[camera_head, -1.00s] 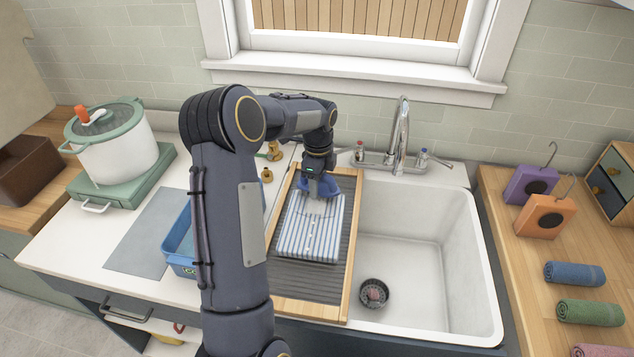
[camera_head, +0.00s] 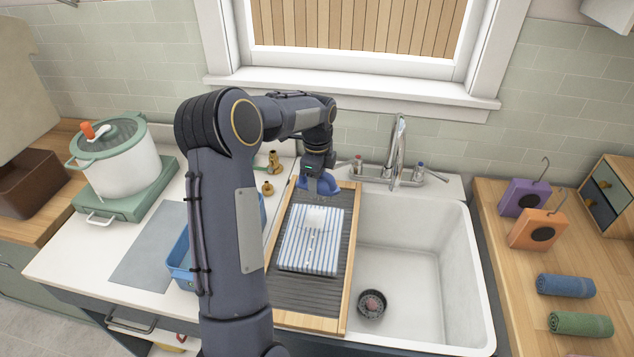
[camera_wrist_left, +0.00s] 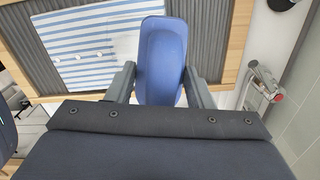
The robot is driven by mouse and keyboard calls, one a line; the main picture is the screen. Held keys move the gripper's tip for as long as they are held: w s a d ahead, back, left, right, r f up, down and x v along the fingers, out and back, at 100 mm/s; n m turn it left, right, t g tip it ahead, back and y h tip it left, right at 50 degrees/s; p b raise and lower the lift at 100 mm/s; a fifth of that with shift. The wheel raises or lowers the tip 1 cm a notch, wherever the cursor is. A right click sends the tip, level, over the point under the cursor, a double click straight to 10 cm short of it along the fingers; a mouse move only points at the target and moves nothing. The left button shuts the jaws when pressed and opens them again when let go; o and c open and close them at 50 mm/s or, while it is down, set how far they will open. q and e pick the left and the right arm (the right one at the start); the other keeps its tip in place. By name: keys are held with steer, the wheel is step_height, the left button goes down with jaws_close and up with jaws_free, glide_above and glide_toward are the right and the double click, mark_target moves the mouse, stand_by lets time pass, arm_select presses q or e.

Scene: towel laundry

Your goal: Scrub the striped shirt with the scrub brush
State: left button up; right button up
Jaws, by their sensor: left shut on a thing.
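The striped shirt (camera_head: 312,245), white with blue stripes, lies folded flat on the dark ridged washboard (camera_head: 300,297) with a wooden frame. A pale patch shows on its upper part. It also shows in the left wrist view (camera_wrist_left: 85,45). My left gripper (camera_head: 318,178) is shut on the blue scrub brush (camera_head: 322,185) at the far end of the washboard, beyond the shirt's far edge. In the left wrist view the brush (camera_wrist_left: 161,55) sits between the two fingers, beside the shirt. The brush's underside is hidden. My right gripper is not in view.
The white sink (camera_head: 405,255) with a tap (camera_head: 397,150) is right of the washboard. A blue basin (camera_head: 181,262) is partly hidden behind my left arm. A pot (camera_head: 115,160) stands at left. Rolled towels (camera_head: 566,286) lie on the right counter.

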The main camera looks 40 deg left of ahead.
arm_select(q)
steer(key=shift+r, duration=1.5)
steer(key=shift+f, duration=0.1)
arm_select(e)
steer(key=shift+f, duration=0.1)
